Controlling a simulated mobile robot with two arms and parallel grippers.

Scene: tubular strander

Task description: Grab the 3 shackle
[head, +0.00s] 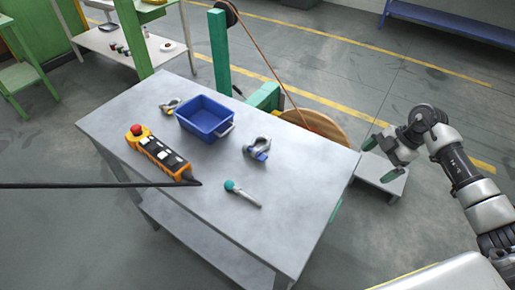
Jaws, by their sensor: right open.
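A grey shackle with a blue part (257,149) lies on the grey metal table (205,190), right of the blue bin. A second, smaller shackle-like piece with yellow on it (171,105) lies left of the bin; its details are too small to tell. I cannot make out a third shackle. My right gripper (384,156) is open and empty, off the table's right edge and well apart from both pieces. My left gripper is not in view.
On the table are a blue bin (205,127), an orange pendant (160,152) with a black cable, and a teal-headed tool (242,193). A wooden reel (315,127) and green post (219,50) stand behind. The table's front right is clear.

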